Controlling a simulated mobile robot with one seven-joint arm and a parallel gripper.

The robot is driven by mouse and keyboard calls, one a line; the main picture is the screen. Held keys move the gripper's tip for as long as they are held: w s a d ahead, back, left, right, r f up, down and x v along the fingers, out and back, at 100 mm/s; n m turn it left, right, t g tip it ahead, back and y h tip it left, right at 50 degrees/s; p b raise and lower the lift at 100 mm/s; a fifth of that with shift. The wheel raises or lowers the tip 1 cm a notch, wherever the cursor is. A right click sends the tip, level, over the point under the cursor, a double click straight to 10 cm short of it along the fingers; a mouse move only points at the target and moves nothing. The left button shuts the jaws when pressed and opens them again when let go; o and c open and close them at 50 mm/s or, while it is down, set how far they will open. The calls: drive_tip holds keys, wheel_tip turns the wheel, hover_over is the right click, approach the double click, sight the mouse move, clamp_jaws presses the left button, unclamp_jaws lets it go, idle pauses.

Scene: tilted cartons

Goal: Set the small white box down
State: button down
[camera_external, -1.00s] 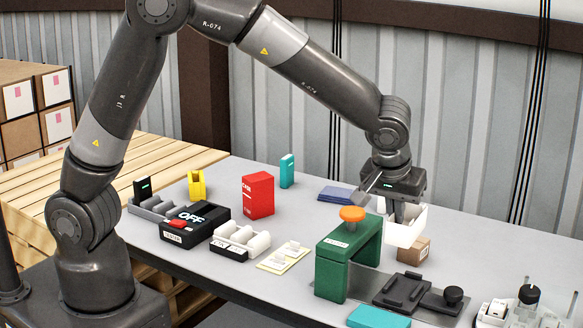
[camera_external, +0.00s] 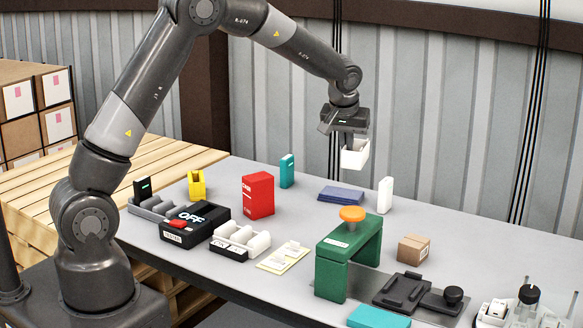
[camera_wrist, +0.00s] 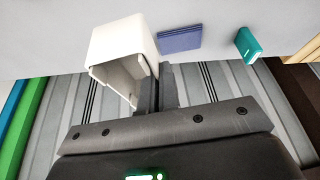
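The small white box (camera_external: 354,159) is an open-topped container, held tilted in the air above the back of the table. My gripper (camera_external: 349,136) is over it and shut on one of its walls. In the wrist view the white box (camera_wrist: 118,45) hangs at the fingers (camera_wrist: 157,85), its open side facing the camera. The far finger is partly hidden by the box. No part of the box touches the table.
The grey table (camera_external: 310,215) has bare room at its middle. A slim white block (camera_external: 385,195) stands upright beside blue flat folders (camera_external: 341,194). A green stand with an orange knob (camera_external: 352,214), a brown carton (camera_external: 413,248), a red box (camera_external: 258,195) and a teal box (camera_external: 287,171) stand around.

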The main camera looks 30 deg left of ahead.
drive_tip(key=w+a+n, duration=0.1)
drive_tip(key=w+a, duration=0.2)
drive_tip(key=a, duration=0.7)
drive_tip(key=w+a, duration=0.3)
drive_tip(key=a, duration=0.6)
drive_tip(key=w+a+n, duration=0.1)
drive_tip(key=w+a, duration=0.2)
drive_tip(key=a, duration=0.7)
drive_tip(key=shift+y, duration=0.3)
drive_tip(key=w+a+f, duration=0.1)
drive_tip(key=a+f, duration=0.2)
drive_tip(key=f, duration=0.1)
drive_tip(key=w+a+f, duration=0.1)
drive_tip(key=a+f, duration=0.2)
drive_tip(key=f, duration=0.1)
drive_tip(key=w+a+f, duration=0.1)
drive_tip(key=a+f, duration=0.3)
drive_tip(key=shift+a+f, duration=0.1)
drive_tip(key=shift+f, duration=0.3)
drive_tip(key=shift+a+f, duration=0.3)
drive_tip(key=shift+a, duration=0.1)
drive_tip(key=shift+f, duration=1.9)
drive_tip(key=shift+f, duration=0.15)
drive_tip(key=c, duration=1.7)
unclamp_jaws()
